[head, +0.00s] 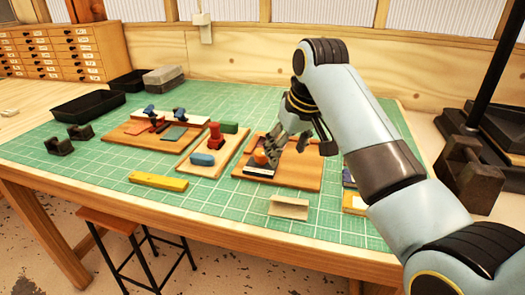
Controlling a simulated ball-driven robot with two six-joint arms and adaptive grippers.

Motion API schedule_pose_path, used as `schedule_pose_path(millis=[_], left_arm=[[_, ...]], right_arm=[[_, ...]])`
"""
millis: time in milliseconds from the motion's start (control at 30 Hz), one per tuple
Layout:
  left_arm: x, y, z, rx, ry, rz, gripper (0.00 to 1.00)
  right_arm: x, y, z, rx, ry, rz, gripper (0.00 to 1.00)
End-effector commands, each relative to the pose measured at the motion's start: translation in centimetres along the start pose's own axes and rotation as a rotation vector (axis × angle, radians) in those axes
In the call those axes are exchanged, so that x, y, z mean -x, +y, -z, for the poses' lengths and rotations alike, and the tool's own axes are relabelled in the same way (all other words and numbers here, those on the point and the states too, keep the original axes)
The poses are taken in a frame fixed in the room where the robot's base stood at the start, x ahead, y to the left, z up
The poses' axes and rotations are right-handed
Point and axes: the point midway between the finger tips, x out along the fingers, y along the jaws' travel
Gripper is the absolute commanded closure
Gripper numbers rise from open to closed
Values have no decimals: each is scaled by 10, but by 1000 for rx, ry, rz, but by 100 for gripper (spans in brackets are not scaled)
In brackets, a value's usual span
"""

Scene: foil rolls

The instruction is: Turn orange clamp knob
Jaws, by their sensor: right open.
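The orange clamp knob (260,157) sits on a small dark and pale fixture on the right-hand wooden board (304,178). My right gripper (288,147) reaches down from the upper right, open, with its fingers just right of and close to the knob. I cannot tell whether a finger touches it. Part of the fixture is hidden behind the fingers. My left gripper is not in view.
A middle board holds a red press-like piece (215,136) and a blue block (203,159). Another board (110,133) carries blue-knobbed parts. A yellow bar (158,182) and a beige block (289,208) lie in front. The green mat (240,205) is clear between them.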

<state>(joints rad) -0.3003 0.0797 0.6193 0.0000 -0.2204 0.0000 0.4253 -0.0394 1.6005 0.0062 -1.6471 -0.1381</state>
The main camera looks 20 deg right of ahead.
Motion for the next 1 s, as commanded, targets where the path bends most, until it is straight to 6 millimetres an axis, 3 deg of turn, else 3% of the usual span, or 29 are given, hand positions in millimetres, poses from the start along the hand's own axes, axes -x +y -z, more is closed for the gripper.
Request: schedule_pose_path(millis=[33,100,200,367,800,1000], left_arm=[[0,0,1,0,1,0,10],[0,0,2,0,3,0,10],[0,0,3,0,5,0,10],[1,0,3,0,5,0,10],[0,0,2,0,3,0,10],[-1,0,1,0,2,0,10]], right_arm=[[7,-4,23,11,7,10,42],[14,-8,44,23,10,18,42],[19,-11,60,35,12,24,42],[7,-12,63,38,10,26,42],[-73,-14,64,37,11,26,42],[-86,-14,64,36,14,25,42]])
